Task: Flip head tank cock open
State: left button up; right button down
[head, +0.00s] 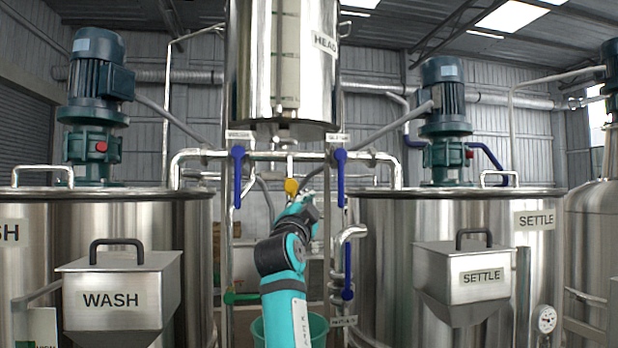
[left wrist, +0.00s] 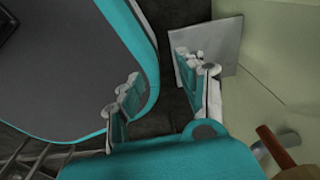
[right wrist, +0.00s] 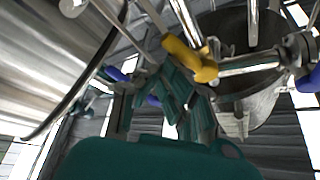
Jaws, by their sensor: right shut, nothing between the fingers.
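The steel head tank (head: 312,60) hangs at the top centre. Below it is a small yellow cock handle (head: 291,186) on the pipework. My right gripper (head: 306,202) is just below and right of the yellow handle. In the right wrist view the yellow handle (right wrist: 190,59) lies just beyond the fingertips of my right gripper (right wrist: 178,85), which is shut and empty. I cannot tell whether they touch. My left gripper (left wrist: 157,72) shows only in the left wrist view, with its fingers apart and nothing between them.
Blue levers hang down left (head: 238,177) and right (head: 341,178) of the yellow handle. A wash tank (head: 150,225) stands at left and a settle tank (head: 385,240) at right. A green bucket (head: 318,325) is below, partly behind my right arm.

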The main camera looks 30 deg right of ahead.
pick_arm(q)
jog(key=shift+d+f, duration=0.15)
pick_arm(e)
jog(key=shift+w+a+f, duration=0.25)
jog(key=shift+a+f, duration=0.15)
jog(key=shift+f, duration=0.05)
jog(key=shift+a, duration=0.1)
pick_arm(q)
jog(key=shift+s, duration=0.1)
